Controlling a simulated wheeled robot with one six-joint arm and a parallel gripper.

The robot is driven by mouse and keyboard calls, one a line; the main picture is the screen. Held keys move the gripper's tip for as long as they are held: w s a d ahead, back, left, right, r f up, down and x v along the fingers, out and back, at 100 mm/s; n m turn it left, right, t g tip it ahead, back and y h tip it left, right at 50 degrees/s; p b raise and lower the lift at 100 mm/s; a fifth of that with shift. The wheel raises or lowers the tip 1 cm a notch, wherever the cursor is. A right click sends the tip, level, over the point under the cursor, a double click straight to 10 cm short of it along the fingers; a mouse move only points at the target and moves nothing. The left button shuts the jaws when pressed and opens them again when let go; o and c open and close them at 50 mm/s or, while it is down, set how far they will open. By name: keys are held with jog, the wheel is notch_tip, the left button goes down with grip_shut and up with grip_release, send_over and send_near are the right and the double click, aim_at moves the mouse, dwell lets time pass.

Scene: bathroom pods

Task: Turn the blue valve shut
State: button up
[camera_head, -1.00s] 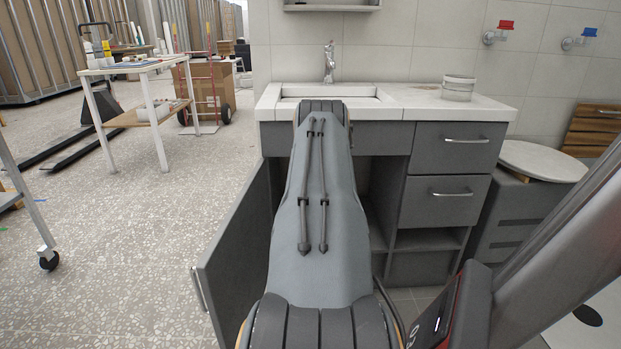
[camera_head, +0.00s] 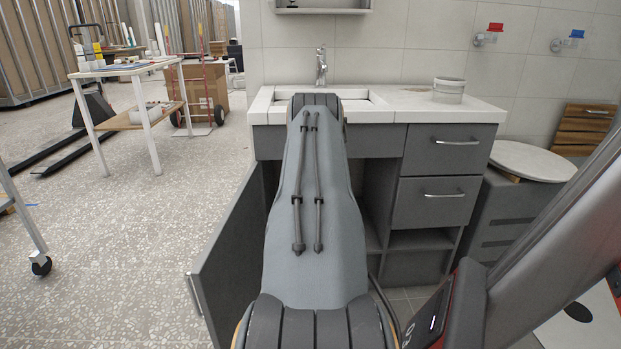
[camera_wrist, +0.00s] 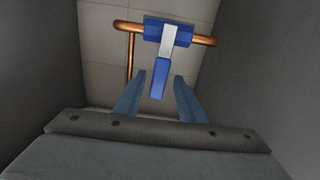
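In the wrist view, a blue valve (camera_wrist: 154,31) sits on a horizontal copper pipe in front of a tiled wall. Its lever has a pale middle and a blue end (camera_wrist: 159,78) that points down in the picture, towards my gripper. My gripper (camera_wrist: 160,84) is open, with one blue-grey finger on each side of the lever's end. I cannot tell whether either finger touches it. In the head view my arm reaches into the open cabinet under the sink, and the gripper and this valve are hidden.
Dark cabinet walls (camera_wrist: 265,70) stand close on both sides. The open cabinet door (camera_head: 232,265) is left of my arm, drawers (camera_head: 437,203) to its right. A red-handled tap (camera_head: 490,33) and a blue-handled tap (camera_head: 570,40) are on the wall.

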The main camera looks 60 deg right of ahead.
jog(key=shift+v, duration=1.55)
